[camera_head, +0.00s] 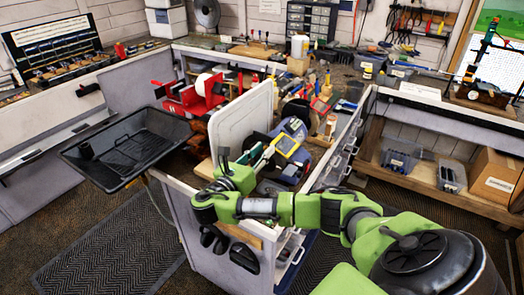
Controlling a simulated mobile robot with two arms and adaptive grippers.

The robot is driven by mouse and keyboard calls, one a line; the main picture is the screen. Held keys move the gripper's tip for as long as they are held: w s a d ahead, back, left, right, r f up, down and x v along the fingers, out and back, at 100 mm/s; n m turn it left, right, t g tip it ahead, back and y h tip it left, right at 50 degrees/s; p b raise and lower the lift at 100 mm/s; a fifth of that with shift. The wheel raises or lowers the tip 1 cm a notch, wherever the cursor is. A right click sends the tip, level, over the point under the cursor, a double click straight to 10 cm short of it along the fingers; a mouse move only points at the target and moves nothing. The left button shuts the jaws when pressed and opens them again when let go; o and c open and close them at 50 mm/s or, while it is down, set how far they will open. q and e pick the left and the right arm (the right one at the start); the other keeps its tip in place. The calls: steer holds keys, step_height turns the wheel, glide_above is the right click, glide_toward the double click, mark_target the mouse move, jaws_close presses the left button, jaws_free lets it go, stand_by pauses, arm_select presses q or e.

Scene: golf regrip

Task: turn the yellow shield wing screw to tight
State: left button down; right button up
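The wing screw of the shield is too small or hidden to make out. My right arm reaches in from the lower right, and its wrist is bent up in front of the grinder. My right gripper (262,157) points at the left edge of the yellow shield, close to it. I cannot tell whether it touches, or whether its fingers are open or shut. My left gripper is not in view.
The white panel (240,118) rises close to the left of my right gripper. A black tray (127,146) sticks out from the cart's left side. A red vise-like tool (190,97) stands behind the panel. Crowded workbenches line the walls; the floor at lower left is clear.

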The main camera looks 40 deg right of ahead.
jaws_close()
steer(key=shift+f+m, duration=0.1)
steer(key=shift+m, duration=0.2)
steer(key=shift+s+d+f+m+b, duration=0.1)
steer(key=shift+m+b, duration=1.8)
steer(key=shift+m, duration=1.35)
steer(key=shift+s+a+f+m+b, duration=0.1)
steer(key=shift+m+b, duration=1.75)
steer(key=shift+m, duration=1.35)
steer(key=shift+s+d+f+m+b, duration=0.1)
steer(key=shift+m+b, duration=1.8)
steer(key=shift+m, duration=1.35)
